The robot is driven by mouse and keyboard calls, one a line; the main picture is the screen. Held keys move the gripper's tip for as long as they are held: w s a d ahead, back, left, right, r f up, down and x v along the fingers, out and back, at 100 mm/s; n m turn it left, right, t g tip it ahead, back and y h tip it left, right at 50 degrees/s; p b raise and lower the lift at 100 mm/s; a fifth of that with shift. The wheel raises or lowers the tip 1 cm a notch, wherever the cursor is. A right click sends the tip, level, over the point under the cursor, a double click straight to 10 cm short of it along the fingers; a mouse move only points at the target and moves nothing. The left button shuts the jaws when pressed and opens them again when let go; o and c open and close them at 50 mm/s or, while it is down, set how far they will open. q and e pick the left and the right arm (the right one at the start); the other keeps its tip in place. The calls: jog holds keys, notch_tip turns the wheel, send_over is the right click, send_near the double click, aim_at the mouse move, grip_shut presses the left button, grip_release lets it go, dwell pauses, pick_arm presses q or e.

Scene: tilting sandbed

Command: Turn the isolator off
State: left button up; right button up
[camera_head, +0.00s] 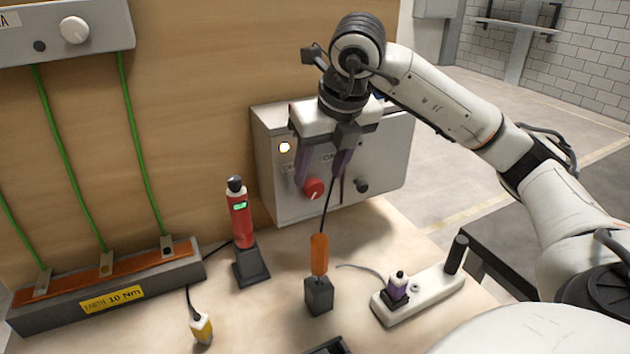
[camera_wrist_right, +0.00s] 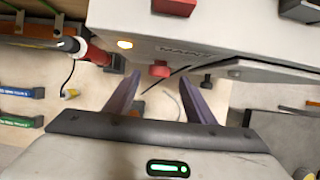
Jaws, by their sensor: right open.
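The isolator is a grey box (camera_head: 385,160) at the wooden back panel, with a red rotary knob (camera_head: 313,189) on its front. The knob has a pale mark; its exact setting is too small to read. A lit lamp (camera_head: 285,147) is at the box's upper left. My right gripper (camera_head: 323,178) is open, its purple fingers pointing down in front of the box. In the wrist view the red knob (camera_wrist_right: 160,69) shows just beyond the gap between the open fingertips (camera_wrist_right: 160,80), apart from them. The gripper hides part of the box's lettering. My left gripper is not in view.
A red tester (camera_head: 240,215) stands in a black holder left of the box. An orange-handled probe (camera_head: 319,255) stands in a dark block in front. A white strip (camera_head: 420,295) with a purple plug is at right. An earth bar (camera_head: 110,290) with green wires is at left.

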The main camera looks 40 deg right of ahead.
aim_at(316, 182)
jog(key=x, duration=0.2)
jog(key=shift+w+f, duration=0.15)
jog(key=shift+f, duration=0.15)
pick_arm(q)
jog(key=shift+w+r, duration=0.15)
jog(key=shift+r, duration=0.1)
pick_arm(e)
jog(key=shift+w+d+f, duration=0.15)
jog(key=shift+w+f, duration=0.15)
jog(key=shift+f, duration=0.3)
jog(key=c, duration=1)
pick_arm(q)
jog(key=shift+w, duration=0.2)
